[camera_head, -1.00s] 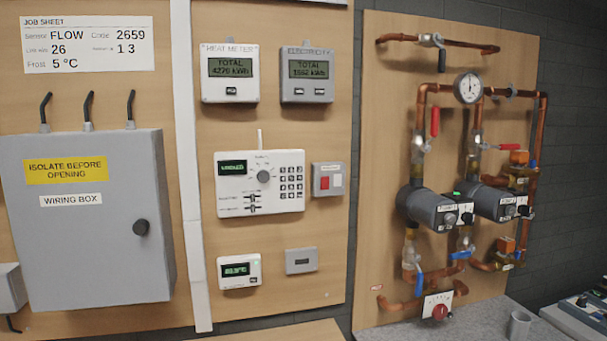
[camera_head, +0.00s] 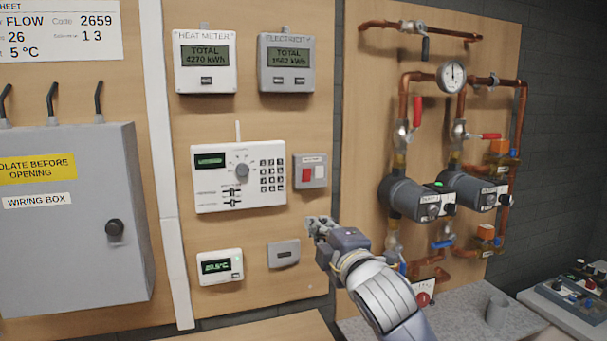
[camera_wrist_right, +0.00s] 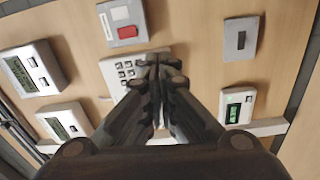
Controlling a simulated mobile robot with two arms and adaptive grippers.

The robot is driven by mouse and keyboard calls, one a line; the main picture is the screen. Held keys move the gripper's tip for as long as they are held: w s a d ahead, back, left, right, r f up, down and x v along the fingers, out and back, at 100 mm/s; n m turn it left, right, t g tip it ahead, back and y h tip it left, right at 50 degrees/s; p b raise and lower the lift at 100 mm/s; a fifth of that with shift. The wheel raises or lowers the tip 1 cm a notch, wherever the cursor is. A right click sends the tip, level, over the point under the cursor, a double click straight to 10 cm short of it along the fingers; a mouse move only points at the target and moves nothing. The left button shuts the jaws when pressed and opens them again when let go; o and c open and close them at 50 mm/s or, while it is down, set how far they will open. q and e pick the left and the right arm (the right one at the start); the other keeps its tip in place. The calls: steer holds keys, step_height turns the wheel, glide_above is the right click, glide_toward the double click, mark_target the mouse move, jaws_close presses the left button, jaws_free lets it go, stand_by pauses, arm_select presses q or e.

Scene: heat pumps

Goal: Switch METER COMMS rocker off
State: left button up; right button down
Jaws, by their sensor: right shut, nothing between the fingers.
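A small grey switch box (camera_head: 310,171) with a red rocker and a pale rocker beside it is on the wooden panel, right of the white controller. Its label is too small to read, so I cannot confirm that it says METER COMMS. It also shows at the top of the right wrist view (camera_wrist_right: 113,14), with the red rocker (camera_wrist_right: 127,32) clear of my fingers. My right gripper (camera_head: 318,224) is shut and empty, below the switch box and apart from it. Its closed fingertips (camera_wrist_right: 159,62) overlap the controller in the wrist view. My left gripper is out of view.
The white keypad controller (camera_head: 215,200), heat meter (camera_head: 205,81), electricity meter (camera_head: 286,79), thermostat (camera_head: 219,279) and grey slotted plate (camera_head: 284,244) share the panel. Copper pipes and pumps (camera_head: 408,197) stand to the right. The wiring box (camera_head: 60,245) is at left.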

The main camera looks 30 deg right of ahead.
steer(key=shift+n+t+h, duration=0.3)
steer(key=shift+n+t, duration=0.2)
steer(key=r, duration=0.3)
steer(key=s+r, duration=0.1)
steer(key=r, duration=0.1)
steer(key=shift+d+r, duration=0.3)
steer(key=shift+d, duration=0.05)
steer(key=p, duration=0.5)
glide_toward(299, 168)
steer(key=x, duration=0.4)
steer(key=shift+w+d+r, duration=0.15)
steer(key=shift+w, duration=0.25)
steer(key=shift+w+d, duration=0.15)
steer(key=shift+w, duration=0.45)
steer(key=shift+p, duration=0.35)
